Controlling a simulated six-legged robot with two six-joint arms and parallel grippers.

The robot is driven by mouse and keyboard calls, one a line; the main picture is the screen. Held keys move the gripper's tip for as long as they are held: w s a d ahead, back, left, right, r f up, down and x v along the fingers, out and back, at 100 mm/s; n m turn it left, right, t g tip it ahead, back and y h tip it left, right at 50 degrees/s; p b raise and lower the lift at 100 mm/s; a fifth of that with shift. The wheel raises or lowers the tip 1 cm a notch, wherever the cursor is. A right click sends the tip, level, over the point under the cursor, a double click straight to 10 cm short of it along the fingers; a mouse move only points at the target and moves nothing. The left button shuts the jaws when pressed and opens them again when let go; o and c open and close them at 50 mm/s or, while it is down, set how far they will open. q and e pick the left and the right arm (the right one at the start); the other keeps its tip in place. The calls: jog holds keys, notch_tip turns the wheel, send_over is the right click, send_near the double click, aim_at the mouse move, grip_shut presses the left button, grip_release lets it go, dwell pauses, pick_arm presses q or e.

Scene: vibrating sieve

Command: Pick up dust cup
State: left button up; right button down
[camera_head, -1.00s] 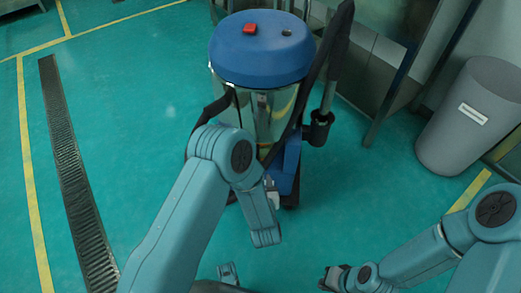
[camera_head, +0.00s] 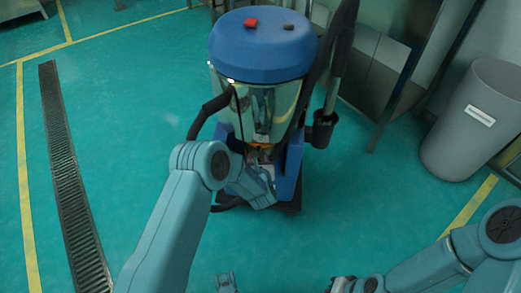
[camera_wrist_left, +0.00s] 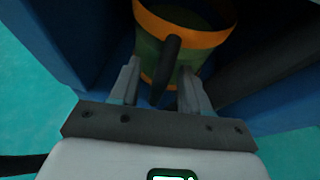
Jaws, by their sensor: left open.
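The dust cup (camera_wrist_left: 203,42) is a green cup with an orange rim, seen in the left wrist view inside the blue body of the machine. Its dark upright handle (camera_wrist_left: 169,58) faces my left gripper (camera_wrist_left: 160,82). The two grey fingers are open, one on each side of the handle, and whether they touch it I cannot tell. In the head view only a bit of the orange rim (camera_head: 259,147) shows, and my left arm hides much of the cup. My right gripper (camera_head: 341,285) is at the bottom edge, partly cut off.
The machine has a blue domed lid (camera_head: 263,45) with a red button, a clear tank, and a black hose and pole (camera_head: 341,55) at its side. A grey bin (camera_head: 470,125) and metal cabinets stand at right. The green floor at left is clear around a drain grate (camera_head: 70,185).

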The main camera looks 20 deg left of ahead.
pick_arm(q)
grip_shut()
jog(key=shift+w, duration=0.1)
